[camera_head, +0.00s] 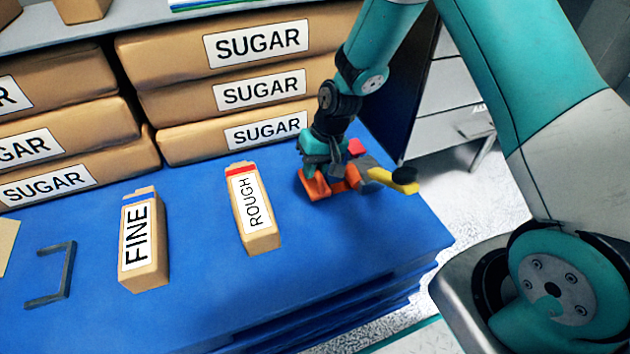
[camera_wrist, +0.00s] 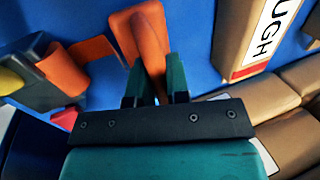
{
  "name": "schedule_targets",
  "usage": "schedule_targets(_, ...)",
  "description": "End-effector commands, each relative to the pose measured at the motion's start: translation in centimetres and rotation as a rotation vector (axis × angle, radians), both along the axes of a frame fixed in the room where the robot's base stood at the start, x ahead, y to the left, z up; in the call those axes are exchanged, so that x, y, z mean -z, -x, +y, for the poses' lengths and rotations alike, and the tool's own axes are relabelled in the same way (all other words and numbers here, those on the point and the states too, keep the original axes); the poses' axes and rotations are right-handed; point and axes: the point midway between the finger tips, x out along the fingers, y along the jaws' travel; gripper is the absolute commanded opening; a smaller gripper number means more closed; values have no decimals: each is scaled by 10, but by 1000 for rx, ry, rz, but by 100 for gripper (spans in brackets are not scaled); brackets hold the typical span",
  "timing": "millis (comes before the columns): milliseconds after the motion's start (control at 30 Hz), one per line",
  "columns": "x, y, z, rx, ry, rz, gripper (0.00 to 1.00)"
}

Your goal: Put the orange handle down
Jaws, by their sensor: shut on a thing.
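The orange handle (camera_head: 316,187) is at the right part of the blue table top (camera_head: 330,235), low over or on its surface; I cannot tell if it touches. My gripper (camera_head: 318,165) points down over it and is shut on it. In the wrist view the orange handle (camera_wrist: 148,35) shows between the two teal fingers of my gripper (camera_wrist: 155,82). Its gripped end is partly hidden by the fingers. Close beside it is another orange piece (camera_wrist: 62,70) with grey and yellow parts; I cannot tell whether the two are joined.
The ROUGH box (camera_head: 258,230) stands left of my gripper, and the FINE box (camera_head: 145,265) further left. A grey U-shaped bracket (camera_head: 68,270) lies at the far left. SUGAR sacks (camera_head: 190,145) are stacked behind. A yellow-ended tool (camera_head: 395,182) sits right of the handle. The front table area is clear.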

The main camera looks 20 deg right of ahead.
Motion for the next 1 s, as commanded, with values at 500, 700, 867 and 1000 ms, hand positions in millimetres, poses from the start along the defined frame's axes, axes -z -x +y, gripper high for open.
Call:
schedule_targets(500,37,0,0,-1,0,-1,0)
schedule_targets(700,39,0,0,-1,0,0,39)
schedule_targets(867,40,0,0,0,0,0,42)
schedule_targets(1000,38,0,0,0,0,0,42)
